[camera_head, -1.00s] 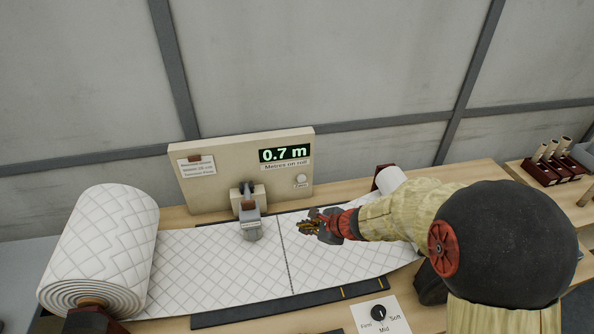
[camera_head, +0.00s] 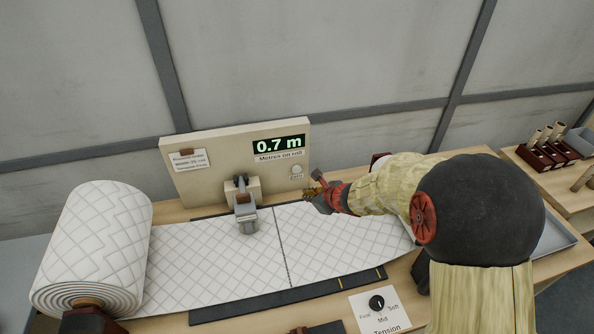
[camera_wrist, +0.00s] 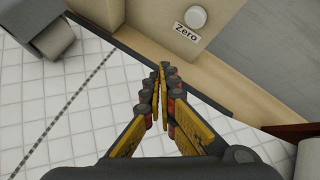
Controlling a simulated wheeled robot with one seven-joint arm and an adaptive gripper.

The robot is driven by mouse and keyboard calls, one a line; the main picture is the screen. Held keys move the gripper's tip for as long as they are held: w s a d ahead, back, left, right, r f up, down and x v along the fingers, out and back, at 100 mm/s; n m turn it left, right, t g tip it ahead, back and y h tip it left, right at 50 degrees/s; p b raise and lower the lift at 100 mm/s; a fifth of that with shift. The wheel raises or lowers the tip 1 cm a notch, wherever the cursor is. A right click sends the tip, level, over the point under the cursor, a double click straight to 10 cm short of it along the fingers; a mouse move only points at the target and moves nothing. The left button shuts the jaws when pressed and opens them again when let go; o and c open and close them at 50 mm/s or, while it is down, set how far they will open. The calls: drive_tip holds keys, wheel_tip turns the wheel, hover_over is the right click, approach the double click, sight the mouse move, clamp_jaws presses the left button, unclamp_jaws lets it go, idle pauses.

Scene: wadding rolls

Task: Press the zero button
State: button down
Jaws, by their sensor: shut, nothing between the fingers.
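The zero button (camera_head: 297,170) is a small round pale button on the lower right of the beige counter panel (camera_head: 220,185). In the wrist view the button (camera_wrist: 195,17) sits at the top, above a label reading "Zero". My gripper (camera_head: 312,192) is shut and empty, in front of the panel and a little below and right of the button. In the wrist view its closed fingertips (camera_wrist: 161,72) point toward the panel's foot, with a visible gap between them and the button. The display (camera_head: 279,144) reads 0.7 m.
Quilted white wadding (camera_head: 195,265) runs across the table from a large roll (camera_head: 95,240) at left. A grey clamp-like part (camera_head: 245,213) stands before the panel, left of the button. A tension dial (camera_head: 377,302) lies at the front. My arm covers the table's right side.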

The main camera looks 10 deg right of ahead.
drive_tip(key=w+p, duration=0.2)
drive_tip(key=w, duration=0.5)
drive_tip(key=shift+w, duration=0.4)
drive_tip(key=shift+w, duration=0.1)
idle(1.0)
drive_tip(key=shift+w, duration=0.3)
drive_tip(key=shift+w, duration=0.55)
idle(0.9)
drive_tip(key=shift+s, duration=0.1)
drive_tip(key=shift+s+b, duration=0.45)
drive_tip(key=shift+s, duration=0.4)
drive_tip(key=s+b, duration=0.2)
drive_tip(key=s, duration=0.3)
